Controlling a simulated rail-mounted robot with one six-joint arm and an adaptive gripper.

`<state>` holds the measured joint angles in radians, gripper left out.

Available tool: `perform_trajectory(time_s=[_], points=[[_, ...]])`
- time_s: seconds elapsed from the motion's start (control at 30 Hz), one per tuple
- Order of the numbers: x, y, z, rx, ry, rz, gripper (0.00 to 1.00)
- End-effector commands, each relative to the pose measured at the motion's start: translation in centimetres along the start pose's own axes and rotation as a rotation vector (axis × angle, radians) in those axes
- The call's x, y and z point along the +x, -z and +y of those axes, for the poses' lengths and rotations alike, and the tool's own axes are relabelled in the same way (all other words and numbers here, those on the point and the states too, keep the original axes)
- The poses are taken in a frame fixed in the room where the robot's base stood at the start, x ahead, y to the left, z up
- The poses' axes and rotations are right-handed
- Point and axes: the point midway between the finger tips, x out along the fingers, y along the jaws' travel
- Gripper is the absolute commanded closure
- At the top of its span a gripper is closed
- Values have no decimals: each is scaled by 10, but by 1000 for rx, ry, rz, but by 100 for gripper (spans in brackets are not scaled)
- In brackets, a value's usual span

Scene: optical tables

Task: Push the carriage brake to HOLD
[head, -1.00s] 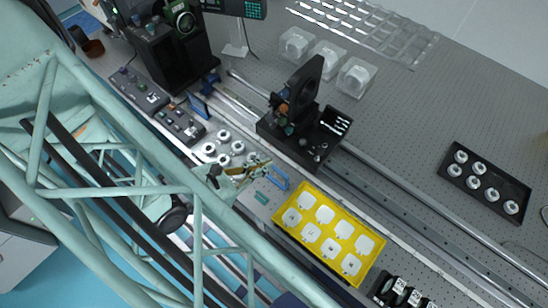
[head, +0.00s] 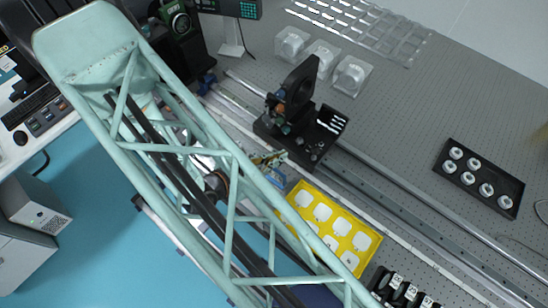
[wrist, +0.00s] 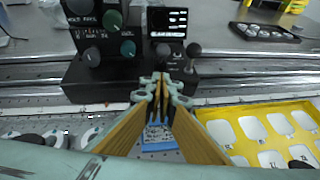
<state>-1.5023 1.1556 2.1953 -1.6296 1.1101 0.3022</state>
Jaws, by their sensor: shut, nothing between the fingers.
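The black carriage (head: 292,125) sits on the long rail in the head view, with an upright holder and a small screen. In the head view my gripper (head: 272,158) is near the carriage's near side.
A yellow tray (head: 372,243) with white pieces lies right of my gripper. A blue item (wrist: 158,134) lies below the fingers. Clear containers (head: 322,55) stand behind the carriage. A black tray (head: 490,168) of round parts is at the right. My arm covers the left side.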

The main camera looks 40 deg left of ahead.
Motion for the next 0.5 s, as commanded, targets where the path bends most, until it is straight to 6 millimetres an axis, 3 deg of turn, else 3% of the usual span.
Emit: perform_trajectory(time_s=[0.5], points=[[32,-24,0,1,1,1,100]])
